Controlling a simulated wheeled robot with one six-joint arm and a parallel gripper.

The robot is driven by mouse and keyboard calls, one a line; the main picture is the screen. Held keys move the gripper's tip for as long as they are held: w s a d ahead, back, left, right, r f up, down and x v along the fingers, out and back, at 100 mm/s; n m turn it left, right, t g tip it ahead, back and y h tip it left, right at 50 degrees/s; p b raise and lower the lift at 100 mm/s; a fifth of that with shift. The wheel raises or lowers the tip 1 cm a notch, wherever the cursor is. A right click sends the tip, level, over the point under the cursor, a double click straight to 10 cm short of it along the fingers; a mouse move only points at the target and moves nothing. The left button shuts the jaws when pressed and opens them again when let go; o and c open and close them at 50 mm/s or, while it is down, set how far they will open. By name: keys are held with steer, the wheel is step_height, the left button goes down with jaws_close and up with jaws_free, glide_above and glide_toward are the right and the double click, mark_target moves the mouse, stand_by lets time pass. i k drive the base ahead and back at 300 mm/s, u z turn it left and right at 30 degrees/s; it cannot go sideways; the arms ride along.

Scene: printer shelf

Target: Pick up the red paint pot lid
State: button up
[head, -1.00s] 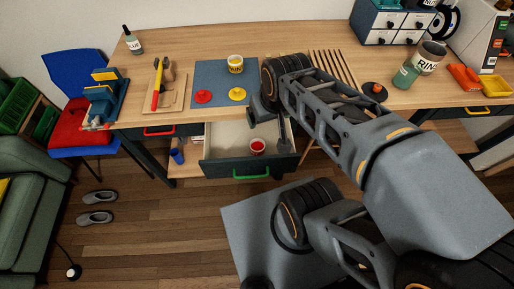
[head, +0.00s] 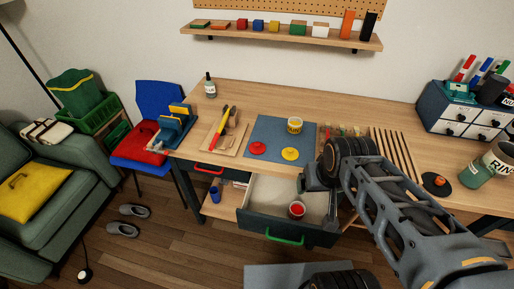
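The red paint pot lid (head: 258,148) lies flat on the left part of the blue-grey mat (head: 270,130) on the desk. The yellow lid (head: 290,154) lies to its right, apart from it. A yellow paint pot (head: 295,125) stands behind the lids. A red paint pot (head: 297,210) with red showing at its open top stands in the open drawer (head: 262,222). My gripper (head: 314,182) is right of the lids, near the drawer's right side. It is apart from the red lid. Its fingers are small and partly hidden by my arm, so their opening is unclear.
The drawer with the green handle (head: 285,239) juts out below the mat. A wooden board with tools (head: 225,130) lies left of the mat. Slats (head: 390,145) and a black disc with an orange knob (head: 437,183) lie to the right. A bottle (head: 210,86) stands at the back.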

mark_target(257, 148)
steer(key=u, duration=2.15)
steer(key=i, duration=1.5)
steer(key=z, duration=2.85)
